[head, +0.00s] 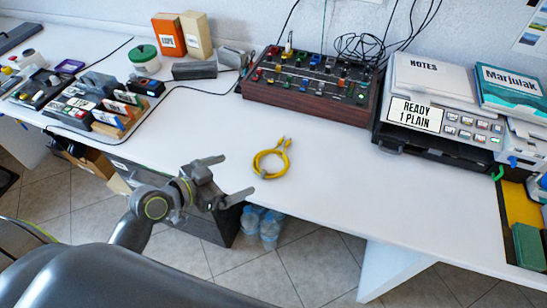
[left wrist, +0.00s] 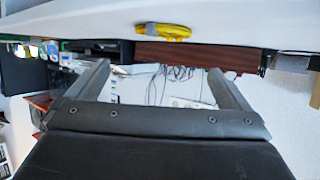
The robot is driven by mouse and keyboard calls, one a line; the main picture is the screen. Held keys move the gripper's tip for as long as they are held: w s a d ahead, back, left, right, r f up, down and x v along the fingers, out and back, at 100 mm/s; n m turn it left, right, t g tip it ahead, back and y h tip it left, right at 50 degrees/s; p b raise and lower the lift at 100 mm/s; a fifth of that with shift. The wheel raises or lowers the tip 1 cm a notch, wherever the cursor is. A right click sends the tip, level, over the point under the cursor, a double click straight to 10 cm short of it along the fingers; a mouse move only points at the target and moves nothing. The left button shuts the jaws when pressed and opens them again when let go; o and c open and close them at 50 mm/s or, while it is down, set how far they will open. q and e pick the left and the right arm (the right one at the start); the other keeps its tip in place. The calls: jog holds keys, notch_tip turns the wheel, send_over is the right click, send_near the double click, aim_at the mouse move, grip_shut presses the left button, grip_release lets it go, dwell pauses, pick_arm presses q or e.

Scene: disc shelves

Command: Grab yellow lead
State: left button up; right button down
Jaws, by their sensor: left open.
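The yellow lead (head: 271,160) lies coiled on the white desk, right of centre, with its ends pointing up and to the right. A small grey band shows on the coil. My left gripper (head: 232,178) is open and empty, to the left of the lead and apart from it, near the desk's front edge. In the left wrist view, which appears upside down, the yellow lead (left wrist: 164,31) shows at the top, beyond my open left fingers (left wrist: 157,76). My right gripper is not in view.
A mixer with wooden sides (head: 308,88) stands behind the lead. A printer (head: 445,108) with papers is at the right. A green-lidded tub (head: 144,60) and small racks (head: 90,100) are at the left. The desk (head: 350,190) around the lead is clear. Bottles (head: 262,226) stand below.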

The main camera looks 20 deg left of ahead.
pick_arm(q)
jog(key=p, duration=0.1)
send_near(280, 157)
jog(key=x, duration=0.5)
jog(key=shift+f, duration=0.2)
jog(key=c, duration=0.7)
jog(key=shift+r, duration=0.1)
